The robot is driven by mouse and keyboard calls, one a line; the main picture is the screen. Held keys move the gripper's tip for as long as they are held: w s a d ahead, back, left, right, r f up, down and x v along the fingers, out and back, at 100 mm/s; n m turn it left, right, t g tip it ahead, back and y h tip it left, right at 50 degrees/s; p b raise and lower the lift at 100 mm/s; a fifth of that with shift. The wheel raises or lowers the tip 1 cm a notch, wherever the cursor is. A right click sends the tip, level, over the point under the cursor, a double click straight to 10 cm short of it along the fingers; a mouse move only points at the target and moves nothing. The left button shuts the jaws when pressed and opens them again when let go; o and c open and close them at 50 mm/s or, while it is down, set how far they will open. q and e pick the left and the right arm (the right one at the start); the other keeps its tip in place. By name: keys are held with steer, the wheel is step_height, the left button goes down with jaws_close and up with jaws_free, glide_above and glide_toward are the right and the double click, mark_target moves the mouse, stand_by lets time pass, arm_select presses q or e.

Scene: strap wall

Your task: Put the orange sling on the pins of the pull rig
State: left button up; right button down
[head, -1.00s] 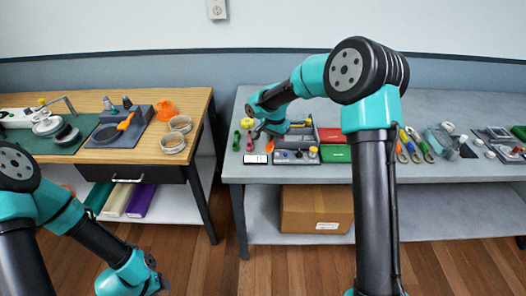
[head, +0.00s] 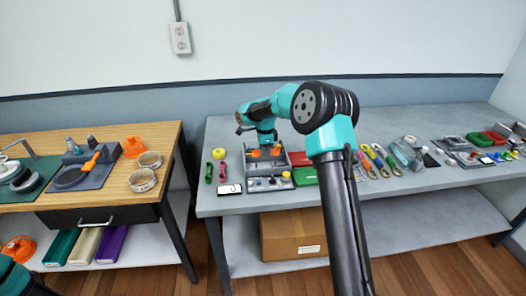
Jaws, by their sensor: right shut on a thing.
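The orange sling (head: 276,152) shows as a small orange patch on both sides of my right gripper (head: 266,145). My right gripper points down and is shut on the sling, over the back part of a grey fixture (head: 269,184) that looks like the pull rig. The fixture stands near the front left of the grey bench. Its pins are too small to make out, and my gripper hides part of them. I cannot tell whether the sling touches a pin. My left gripper is out of view; only part of my left arm shows at the lower left corner.
Green and red boxes (head: 304,176) stand right of the fixture. A phone-like white item (head: 229,189), pink and green tools (head: 209,172) and a yellow ball (head: 219,154) lie left of it. Several coloured tools (head: 378,160) lie farther right. A gap separates the wooden table (head: 110,193).

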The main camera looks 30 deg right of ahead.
steer(key=shift+f, duration=0.1)
steer(key=shift+f, duration=3.05)
steer(key=shift+f, duration=0.2)
steer(key=c, duration=0.7)
jaws_free()
steer(key=shift+o, duration=0.2)
steer(key=shift+r, duration=0.1)
steer(key=shift+o, duration=0.2)
steer(key=shift+r, duration=2.9)
steer(key=shift+c, duration=0.2)
